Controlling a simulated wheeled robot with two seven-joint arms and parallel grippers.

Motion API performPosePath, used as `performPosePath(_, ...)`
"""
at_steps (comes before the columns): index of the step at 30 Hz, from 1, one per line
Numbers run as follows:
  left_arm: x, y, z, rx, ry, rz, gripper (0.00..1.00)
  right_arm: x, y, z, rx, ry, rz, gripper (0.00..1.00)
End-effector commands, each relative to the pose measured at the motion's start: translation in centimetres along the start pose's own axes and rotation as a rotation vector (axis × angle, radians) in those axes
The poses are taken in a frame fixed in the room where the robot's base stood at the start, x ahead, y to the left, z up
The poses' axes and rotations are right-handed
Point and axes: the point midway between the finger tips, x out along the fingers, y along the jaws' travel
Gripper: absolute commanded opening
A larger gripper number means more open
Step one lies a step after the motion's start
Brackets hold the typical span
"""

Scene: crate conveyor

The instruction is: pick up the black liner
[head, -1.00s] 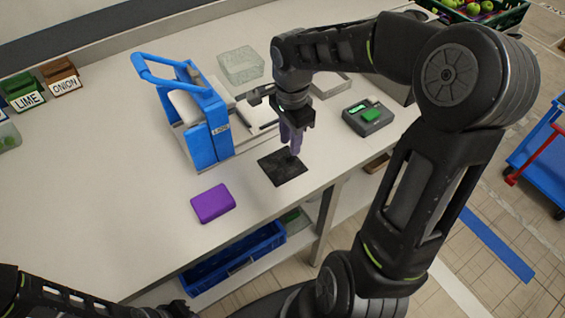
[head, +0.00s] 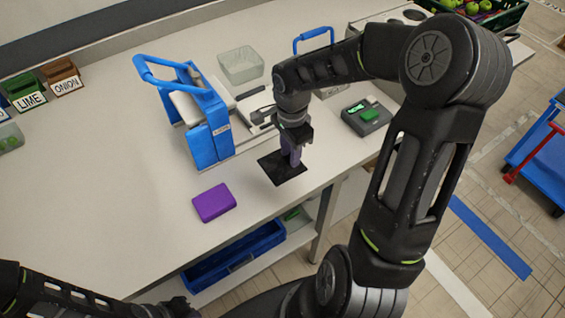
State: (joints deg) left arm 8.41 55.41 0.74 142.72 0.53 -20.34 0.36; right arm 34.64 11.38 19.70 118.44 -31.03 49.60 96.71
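The black liner (head: 281,169) is a flat dark square lying on the white counter near its front edge. My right gripper (head: 291,160) points down over the liner's upper right part, with its purple-grey fingers at or just above the surface. I cannot tell whether the fingers touch the liner or how far apart they are. My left gripper (head: 176,309) shows only partly at the bottom edge, below the counter front and far from the liner.
A purple block (head: 214,203) lies left of the liner. A blue-handled press (head: 207,128) stands behind it, with a clear tub (head: 240,64) further back. A grey scale-like device (head: 367,117) is at the right. A blue crate (head: 235,256) sits on the shelf below.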

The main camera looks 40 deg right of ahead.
Motion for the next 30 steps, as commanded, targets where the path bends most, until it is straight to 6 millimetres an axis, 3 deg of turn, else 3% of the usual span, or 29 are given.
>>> performPosePath(10, 0.0, 0.01, 0.0, 0.0, 0.0, 0.0, 0.0, -0.03, -0.01, 0.0, 0.0, 0.0, 0.0, 0.29)
performPosePath(21, -0.01, 0.01, -0.01, 0.0, 0.0, 0.0, 0.0, -0.04, -0.01, -0.01, 0.0, 0.0, 0.0, 0.0)
performPosePath(30, -0.01, 0.01, -0.01, 0.0, 0.0, 0.0, 0.0, -0.04, -0.01, 0.0, 0.0, 0.0, 0.0, 0.0)
